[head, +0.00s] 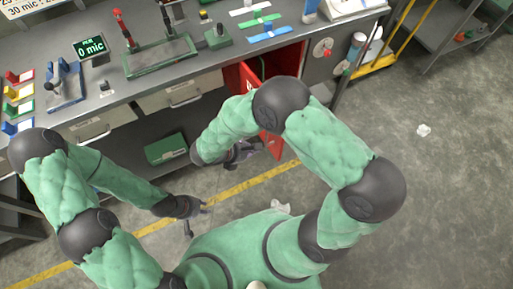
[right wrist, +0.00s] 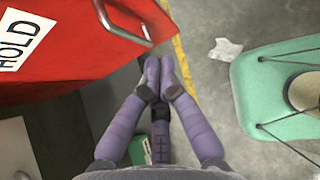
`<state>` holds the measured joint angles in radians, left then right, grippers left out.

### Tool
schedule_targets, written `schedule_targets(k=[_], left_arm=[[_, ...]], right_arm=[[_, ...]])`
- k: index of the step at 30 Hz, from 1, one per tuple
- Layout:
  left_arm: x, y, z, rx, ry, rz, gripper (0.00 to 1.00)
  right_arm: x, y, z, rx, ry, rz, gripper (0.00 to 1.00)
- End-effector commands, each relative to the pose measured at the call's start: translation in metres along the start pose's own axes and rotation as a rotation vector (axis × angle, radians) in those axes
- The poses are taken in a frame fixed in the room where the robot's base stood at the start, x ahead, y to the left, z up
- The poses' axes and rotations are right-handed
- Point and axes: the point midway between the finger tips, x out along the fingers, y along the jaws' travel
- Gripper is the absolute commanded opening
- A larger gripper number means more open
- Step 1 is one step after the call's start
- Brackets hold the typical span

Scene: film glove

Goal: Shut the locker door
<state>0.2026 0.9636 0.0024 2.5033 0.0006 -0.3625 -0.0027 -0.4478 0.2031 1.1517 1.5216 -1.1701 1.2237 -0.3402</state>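The red locker (head: 283,62) is under the workbench, and its red door (head: 272,145) stands open, partly hidden behind my right arm. In the right wrist view the red door (right wrist: 70,65) fills the upper left, with a white HOLD label (right wrist: 22,38) and a metal bar handle (right wrist: 122,28). My right gripper (head: 240,153) is low beside the door; in the right wrist view its purple fingertips (right wrist: 162,75) meet with nothing seen between them, below and right of the handle. Contact with the door cannot be told. My left gripper (head: 197,215) is open and empty above the floor, left of the door.
The workbench (head: 110,90) carries a green fixture (head: 160,55) and several small tools. A green box (head: 166,148) lies on the shelf below. A yellow line (head: 245,185) crosses the floor.

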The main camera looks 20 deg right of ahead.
Motion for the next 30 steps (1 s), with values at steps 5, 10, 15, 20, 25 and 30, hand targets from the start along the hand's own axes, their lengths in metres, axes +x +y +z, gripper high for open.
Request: schedule_targets(k=[5, 10, 15, 20, 25, 30], left_arm=[[0.015, -0.005, -0.001, 0.0, 0.0, 0.0, 0.29], [0.027, -0.01, -0.001, 0.0, 0.0, 0.0, 0.29], [0.036, -0.013, -0.001, 0.0, 0.0, 0.0, 0.29], [0.04, -0.014, -0.001, 0.0, 0.0, 0.0, 0.29], [0.042, -0.015, -0.002, 0.0, 0.0, 0.0, 0.29], [0.041, -0.015, -0.002, 0.0, 0.0, 0.0, 0.29]], right_arm=[[0.037, -0.002, -0.003, 0.002, 0.001, -0.006, 0.0], [0.069, -0.001, -0.003, 0.003, 0.002, -0.006, 0.0], [0.091, -0.001, 0.009, 0.005, 0.002, -0.005, 0.0], [0.102, -0.001, 0.021, 0.002, 0.002, -0.004, 0.0], [0.106, -0.001, 0.027, 0.001, 0.003, -0.004, 0.0], [0.106, -0.001, 0.028, 0.0, 0.002, -0.003, 0.0]])
